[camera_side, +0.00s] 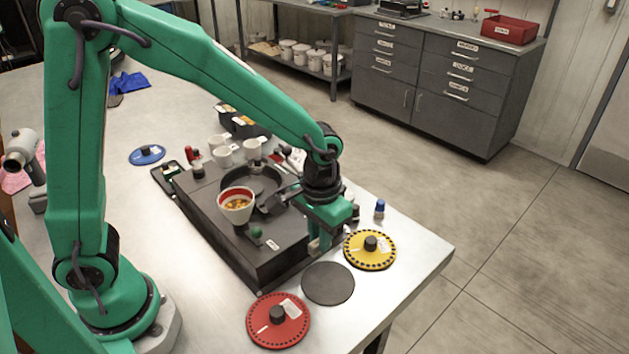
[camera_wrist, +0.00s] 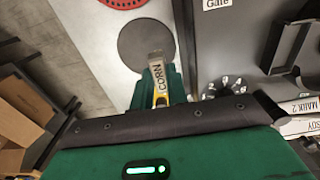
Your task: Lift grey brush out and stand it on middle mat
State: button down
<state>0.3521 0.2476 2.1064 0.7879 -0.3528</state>
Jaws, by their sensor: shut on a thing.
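My gripper (camera_side: 325,236) hangs pointing down at the front right end of the dark machine, left of the yellow plate. It is shut on a slim piece, which I take to be the grey brush, mostly hidden by the jaws. The middle mat (camera_side: 328,283) is a bare dark round disc on the table. It shows just beyond the jaws in the wrist view (camera_wrist: 141,38).
The dark machine (camera_side: 262,262) carries a red-rimmed seed cup (camera_side: 236,212) and a round pan. A red plate (camera_side: 266,334) lies left of the mat, a yellow plate (camera_side: 356,259) to its right. A blue-capped bottle (camera_side: 379,209) stands behind the yellow plate. The table edge is near on the right.

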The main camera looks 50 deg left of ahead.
jog(key=shift+f, duration=0.15)
jog(key=shift+f, duration=3.1)
jog(key=shift+f, duration=0.5)
jog(key=c, duration=1.1)
grip_release()
jog(key=shift+o, duration=0.2)
jog(key=shift+r, duration=0.2)
jog(key=shift+r, duration=2.8)
